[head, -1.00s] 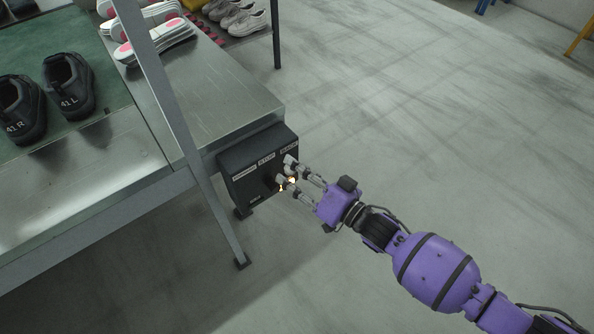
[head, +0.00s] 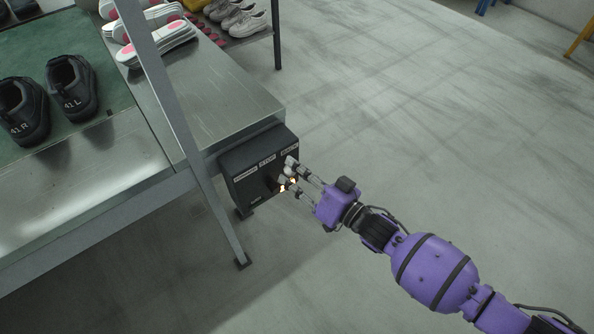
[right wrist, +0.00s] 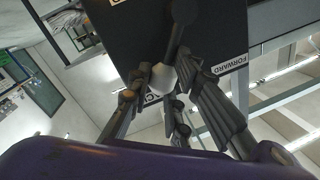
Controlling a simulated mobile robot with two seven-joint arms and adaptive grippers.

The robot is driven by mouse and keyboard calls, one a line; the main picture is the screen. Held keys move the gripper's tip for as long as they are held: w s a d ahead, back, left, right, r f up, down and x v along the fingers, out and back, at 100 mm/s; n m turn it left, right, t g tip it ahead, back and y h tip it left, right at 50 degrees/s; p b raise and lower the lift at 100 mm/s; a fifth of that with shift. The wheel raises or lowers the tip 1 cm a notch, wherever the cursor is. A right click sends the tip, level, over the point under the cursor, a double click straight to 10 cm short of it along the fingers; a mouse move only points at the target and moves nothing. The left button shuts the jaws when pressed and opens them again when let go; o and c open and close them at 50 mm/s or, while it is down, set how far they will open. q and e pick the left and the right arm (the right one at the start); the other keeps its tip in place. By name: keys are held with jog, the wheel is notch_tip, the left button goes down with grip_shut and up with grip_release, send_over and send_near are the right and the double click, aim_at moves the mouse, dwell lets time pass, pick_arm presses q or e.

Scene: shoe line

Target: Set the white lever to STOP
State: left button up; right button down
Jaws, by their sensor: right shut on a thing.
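A dark control box (head: 243,195) hangs at the corner of the metal bench, with white labels along its top edge: FORWARD at left, STOP in the middle and BACK at right. My right gripper (head: 286,174) is at the right part of the box, below the BACK label. In the right wrist view its fingers are closed around the white knob (right wrist: 163,79) of the lever, whose dark stem runs up to the box face. The fingers hide most of the lever in the head view, so its exact setting is hard to tell. My left gripper is not in view.
A slanted metal post (head: 190,140) stands left of the box.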

jog(key=shift+s+a+r+n+p, duration=0.2)
jog(key=shift+n+p, duration=0.3)
jog(key=shift+p, duration=0.1)
jog(key=n+p, duration=0.1)
jog(key=a+r+n+p, duration=0.1)
jog(key=shift+s+h+p, duration=0.3)
jog(key=shift+s, duration=0.1)
jog(key=shift+s+a+n+g+p, duration=0.35)
jog(key=shift+a+n+p, duration=0.2)
jog(key=shift+n+p, duration=0.4)
jog(key=shift+s+a+n+h+p, duration=0.3)
jog(key=shift+n+p, duration=0.15)
jog(key=shift+n, duration=0.2)
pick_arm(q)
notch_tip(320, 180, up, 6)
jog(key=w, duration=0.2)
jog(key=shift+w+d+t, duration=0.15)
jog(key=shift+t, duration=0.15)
pick_arm(e)
jog(key=shift+a, duration=0.1)
jog(key=shift+s, duration=0.1)
jog(key=shift+f, duration=0.1)
